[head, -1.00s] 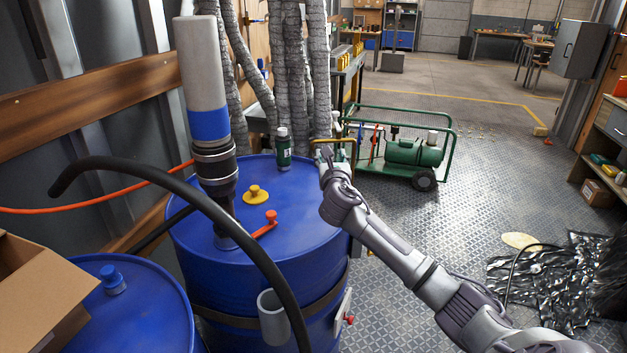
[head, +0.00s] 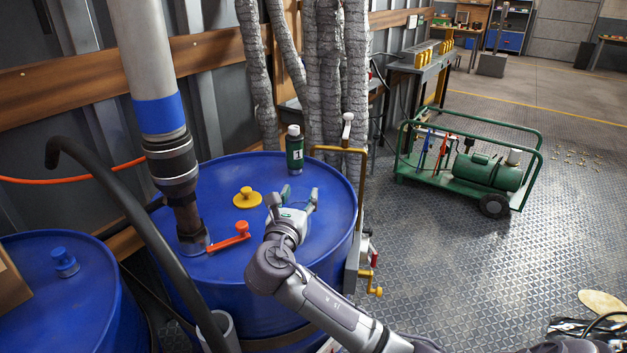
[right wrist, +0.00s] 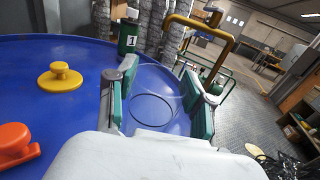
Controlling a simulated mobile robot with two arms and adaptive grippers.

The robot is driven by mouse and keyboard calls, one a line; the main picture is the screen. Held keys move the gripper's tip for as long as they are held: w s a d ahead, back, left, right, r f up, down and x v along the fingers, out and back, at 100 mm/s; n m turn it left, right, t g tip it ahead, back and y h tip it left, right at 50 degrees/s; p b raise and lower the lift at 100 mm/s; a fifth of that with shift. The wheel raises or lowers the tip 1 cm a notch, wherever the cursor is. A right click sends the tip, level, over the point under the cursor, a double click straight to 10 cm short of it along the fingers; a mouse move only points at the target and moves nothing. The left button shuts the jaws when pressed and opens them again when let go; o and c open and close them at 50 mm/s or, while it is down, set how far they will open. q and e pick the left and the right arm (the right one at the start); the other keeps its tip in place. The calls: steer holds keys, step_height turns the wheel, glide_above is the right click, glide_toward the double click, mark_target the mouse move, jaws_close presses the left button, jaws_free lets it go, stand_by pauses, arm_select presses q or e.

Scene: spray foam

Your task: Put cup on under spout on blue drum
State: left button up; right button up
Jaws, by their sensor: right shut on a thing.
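The clear cup (right wrist: 153,108) is see-through and sits between the green pads of my right gripper (right wrist: 157,78) in the right wrist view. In the head view this gripper (head: 292,198) is over the top of the large blue drum (head: 325,190), and the cup is hard to make out there. A bent yellow pipe (head: 350,150) stands at the drum's right edge, beyond the gripper; it also shows in the right wrist view (right wrist: 200,28). A yellow tap (head: 376,290) is lower on that side. I cannot tell which is the spout. My left gripper is not in view.
A green bottle (head: 294,150), yellow cap (head: 247,198) and red handle (head: 230,238) are on the drum top. A thick pump tube (head: 145,60) and black hose (head: 130,220) rise on the left. A green wheeled cart (head: 470,160) stands behind on open floor.

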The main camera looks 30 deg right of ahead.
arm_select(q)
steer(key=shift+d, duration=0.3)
arm_select(e)
steer(key=f+x, duration=0.1)
steer(key=x, duration=1.3)
steer(key=shift+d+f, duration=0.15)
steer(key=shift+f, duration=0.2)
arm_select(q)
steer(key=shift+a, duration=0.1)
arm_select(e)
steer(key=shift+w, duration=0.1)
steer(key=shift+f, duration=0.1)
steer(key=shift+f, duration=0.15)
steer(key=o, duration=1.1)
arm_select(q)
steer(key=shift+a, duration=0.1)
arm_select(e)
steer(key=shift+o, duration=0.2)
